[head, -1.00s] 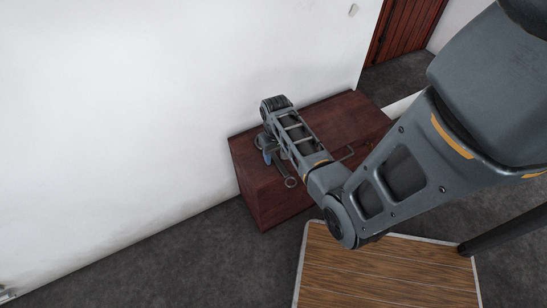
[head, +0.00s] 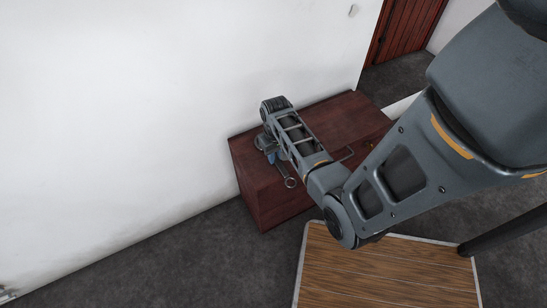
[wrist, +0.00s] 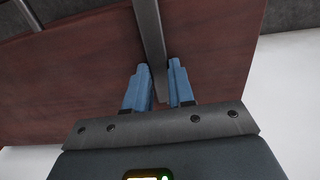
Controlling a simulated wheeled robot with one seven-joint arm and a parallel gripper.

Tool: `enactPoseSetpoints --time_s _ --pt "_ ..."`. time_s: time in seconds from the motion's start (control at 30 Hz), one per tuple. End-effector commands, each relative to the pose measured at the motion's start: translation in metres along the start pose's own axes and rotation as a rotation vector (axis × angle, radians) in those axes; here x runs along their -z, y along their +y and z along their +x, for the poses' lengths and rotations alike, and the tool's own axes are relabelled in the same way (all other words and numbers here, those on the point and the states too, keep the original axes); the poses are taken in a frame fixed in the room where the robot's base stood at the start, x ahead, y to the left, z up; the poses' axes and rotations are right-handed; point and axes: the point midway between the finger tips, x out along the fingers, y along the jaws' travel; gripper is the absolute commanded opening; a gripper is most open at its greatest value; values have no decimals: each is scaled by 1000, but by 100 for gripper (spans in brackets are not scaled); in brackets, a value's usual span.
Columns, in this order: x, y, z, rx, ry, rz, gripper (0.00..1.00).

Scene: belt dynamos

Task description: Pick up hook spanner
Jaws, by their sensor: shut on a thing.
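The hook spanner is a grey metal tool with a ring end (head: 290,182) that shows past my forearm at the left side of the dark red-brown cabinet top (head: 345,118). In the wrist view its grey shaft (wrist: 149,38) runs down between the two blue fingers. My gripper (wrist: 160,78) is shut on the shaft, and its blue fingertips also show in the head view (head: 272,157). The spanner is low at the cabinet top; I cannot tell whether it still touches it. My arm hides part of it in the head view.
The cabinet stands against a white wall (head: 120,100). A wooden board with a pale rim (head: 303,265) is in front, on dark grey floor. A red-brown door (head: 408,30) is at the back right.

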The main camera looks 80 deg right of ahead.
Motion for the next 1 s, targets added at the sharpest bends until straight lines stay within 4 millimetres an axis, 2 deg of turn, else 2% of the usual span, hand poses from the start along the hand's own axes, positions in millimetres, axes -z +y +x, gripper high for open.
enactPoseSetpoints --time_s 0.6,0.77,0.87,0.9,1.0 --pt "0 1 -4 0 1 2 0" --pt "1 0 -27 0 3 -1 0" --pt "2 0 -50 -1 6 -2 0" --pt "5 13 -52 -2 4 6 0" --pt "11 35 -66 -1 4 5 0"
